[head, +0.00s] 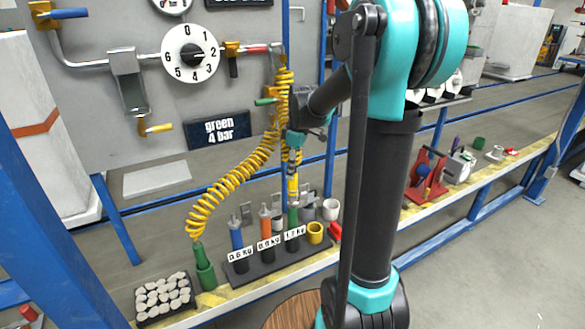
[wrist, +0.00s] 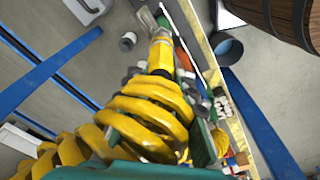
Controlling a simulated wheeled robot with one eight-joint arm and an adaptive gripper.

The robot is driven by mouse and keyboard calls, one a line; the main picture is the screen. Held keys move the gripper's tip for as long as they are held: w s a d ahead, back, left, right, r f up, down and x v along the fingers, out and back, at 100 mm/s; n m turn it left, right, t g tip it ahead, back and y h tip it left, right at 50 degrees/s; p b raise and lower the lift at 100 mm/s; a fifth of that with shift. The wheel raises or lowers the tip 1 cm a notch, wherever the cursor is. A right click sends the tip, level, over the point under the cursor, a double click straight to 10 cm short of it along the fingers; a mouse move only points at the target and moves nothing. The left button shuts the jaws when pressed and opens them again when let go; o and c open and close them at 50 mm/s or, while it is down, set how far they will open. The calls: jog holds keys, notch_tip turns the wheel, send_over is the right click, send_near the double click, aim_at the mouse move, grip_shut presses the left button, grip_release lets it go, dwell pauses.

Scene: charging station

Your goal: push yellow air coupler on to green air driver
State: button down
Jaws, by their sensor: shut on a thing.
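The yellow air coupler (head: 293,186) hangs upright below my gripper (head: 294,154) in the head view. My gripper is shut on it, with its fingers small and partly hidden. The green air driver (head: 293,215) stands in the dark rack (head: 268,264) behind the 1.1 kg label, directly below the coupler. I cannot tell whether the two touch. In the wrist view the coupler (wrist: 160,54) points toward a green tip (wrist: 163,20), and the yellow coiled hose (wrist: 150,110) covers most of the fingers. In the head view, the coiled hose (head: 245,168) runs beside my arm.
Blue (head: 236,236) and orange (head: 265,225) drivers stand left of the green one. A yellow cup (head: 315,233) and white cup (head: 330,209) stand close on the right. Blue posts (head: 331,150) rise behind.

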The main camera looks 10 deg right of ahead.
jog(key=shift+f, duration=0.85)
jog(key=c, duration=1.2)
grip_release()
jog(key=shift+o, duration=0.2)
jog(key=r, duration=0.4)
jog(key=d+r, duration=0.1)
jog(key=r, duration=0.7)
jog(key=shift+s+d, duration=0.15)
jog(key=shift+s, duration=0.15)
jog(key=shift+f, duration=0.1)
jog(key=s+d+f+m+t, duration=0.1)
jog(key=s+f+m, duration=0.5)
jog(key=s+f, duration=0.4)
jog(key=s+d+f+m+t+h, duration=0.1)
jog(key=s+f+m+t, duration=0.1)
jog(key=s+f+m, duration=0.4)
jog(key=s+f, duration=0.4)
jog(key=s, duration=0.1)
jog(key=shift+s+d+f+m+t, duration=0.2)
jog(key=shift+d+f+m+t, duration=0.1)
jog(key=shift+d+f, duration=0.1)
